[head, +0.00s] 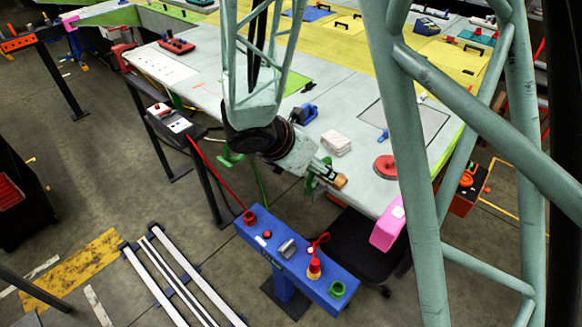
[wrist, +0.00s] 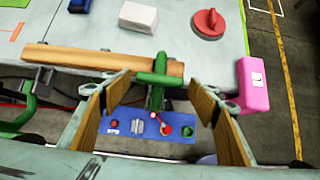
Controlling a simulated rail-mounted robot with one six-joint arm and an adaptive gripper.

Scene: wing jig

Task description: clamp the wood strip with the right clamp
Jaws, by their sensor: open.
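The wood strip (wrist: 100,60) lies along the table's near edge in the wrist view. The green right clamp (wrist: 158,62) sits across the strip near its right end, its lower part hanging below the strip. Whether it presses on the wood cannot be told. Another green clamp (wrist: 20,115) shows at the left border. My gripper (wrist: 158,84) is open, with one wood-coloured finger on each side of the right clamp and nothing held. In the head view my gripper (head: 322,178) is at the table edge beside the green clamp (head: 311,186), partly hiding it and the strip.
A blue pedestal panel (head: 297,262) with buttons stands below the table edge. A pink block (head: 388,229) is at the table corner. A red round object (head: 386,167), white stack (head: 336,142) and blue tool (head: 304,114) lie on the table. A black chair seat (head: 357,240) is underneath.

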